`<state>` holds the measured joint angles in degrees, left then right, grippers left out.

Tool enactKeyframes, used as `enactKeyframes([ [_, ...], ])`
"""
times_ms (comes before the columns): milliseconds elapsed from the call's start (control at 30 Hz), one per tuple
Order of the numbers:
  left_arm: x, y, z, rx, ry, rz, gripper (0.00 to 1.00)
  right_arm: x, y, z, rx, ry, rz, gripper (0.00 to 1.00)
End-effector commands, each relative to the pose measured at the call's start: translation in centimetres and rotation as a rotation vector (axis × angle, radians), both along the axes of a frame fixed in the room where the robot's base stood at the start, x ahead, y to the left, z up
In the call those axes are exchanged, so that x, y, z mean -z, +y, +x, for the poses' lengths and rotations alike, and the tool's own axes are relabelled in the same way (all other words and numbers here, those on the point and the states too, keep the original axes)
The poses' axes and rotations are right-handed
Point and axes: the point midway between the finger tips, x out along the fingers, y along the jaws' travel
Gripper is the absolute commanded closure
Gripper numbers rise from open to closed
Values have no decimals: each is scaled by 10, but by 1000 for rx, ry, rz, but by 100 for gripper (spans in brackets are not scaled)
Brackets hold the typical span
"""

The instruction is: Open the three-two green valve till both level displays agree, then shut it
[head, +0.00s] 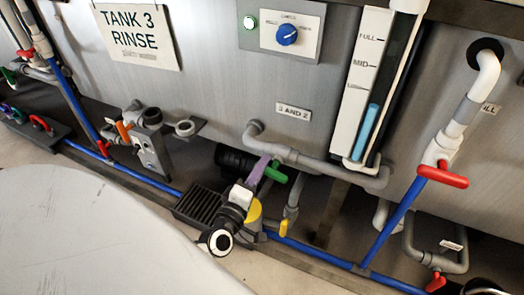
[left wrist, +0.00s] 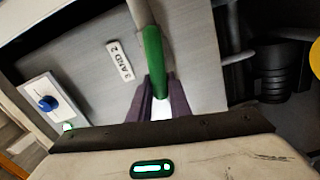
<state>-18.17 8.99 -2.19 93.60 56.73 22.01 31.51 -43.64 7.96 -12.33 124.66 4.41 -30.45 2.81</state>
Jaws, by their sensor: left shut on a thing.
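The green valve handle (head: 275,174) sits on the grey pipe under the label "3 AND 2" (head: 293,112). My left gripper (head: 258,170), with purple fingers, is at this handle. In the left wrist view the green handle (left wrist: 153,55) runs down between the two fingers (left wrist: 161,105), which are shut on it. One level display (head: 370,130) is a sight tube with a blue column whose top stands below the MID mark. I cannot make out a second level display. My right gripper is not in view.
A red-handled valve (head: 442,177) is on the white and blue pipe at the right. A blue knob (head: 287,35) is on the panel above. A black grate (head: 200,207) lies left of the gripper. The sign "TANK 3 RINSE" (head: 138,35) hangs at upper left.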

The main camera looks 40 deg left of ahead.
Motion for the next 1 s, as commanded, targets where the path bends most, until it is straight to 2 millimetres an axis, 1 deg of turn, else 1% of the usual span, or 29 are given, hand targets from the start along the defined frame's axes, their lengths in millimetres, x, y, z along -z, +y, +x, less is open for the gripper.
enactKeyframes([
  [33, 3, 0, -1, 0, -6, -34, 100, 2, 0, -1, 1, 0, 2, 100],
  [233, 6, 0, -1, 0, -32, -140, 100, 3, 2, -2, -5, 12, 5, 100],
  [400, 8, 0, -1, 0, -44, -193, 100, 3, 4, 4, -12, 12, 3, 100],
  [500, 8, 0, -1, -1, -48, -212, 100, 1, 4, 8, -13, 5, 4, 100],
  [967, 8, 0, -1, 0, -50, -225, 100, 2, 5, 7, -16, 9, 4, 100],
  [1000, 8, 0, -1, 0, -50, -225, 79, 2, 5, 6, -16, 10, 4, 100],
])
